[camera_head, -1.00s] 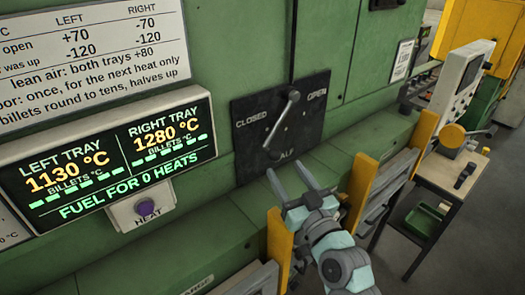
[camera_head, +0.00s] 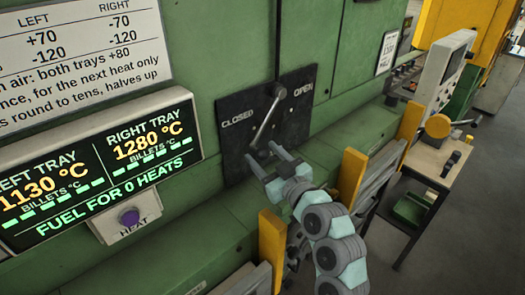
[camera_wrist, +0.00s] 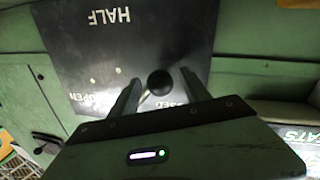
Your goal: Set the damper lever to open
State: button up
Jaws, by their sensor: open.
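The damper lever (camera_head: 267,120) is a grey rod on a dark plate (camera_head: 232,150) marked CLOSED at the left and OPEN at the right. It slopes from its upper end down and left to its lower end, away from the OPEN mark. My gripper (camera_head: 263,156) is open at the lever's lower end. In the wrist view a dark ball knob (camera_wrist: 160,82) shows between my two fingers (camera_wrist: 158,88), with a gap on each side. The word HALF shows on the plate there. The lever's other end is hidden behind my gripper in that view.
A lit display (camera_head: 100,165) reads left tray 1130 °C, right tray 1280 °C. A HEAT box with a purple button (camera_head: 129,217) hangs below it. Yellow posts (camera_head: 352,178) stand right of my arm. A small table (camera_head: 425,160) stands farther right. A green ledge runs below the plate.

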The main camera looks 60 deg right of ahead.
jog(key=shift+w+d+f, duration=0.1)
jog(key=shift+w+d, duration=0.15)
jog(key=shift+w, duration=0.15)
jog(key=shift+c, duration=0.2)
grip_shut()
dwell(1.0)
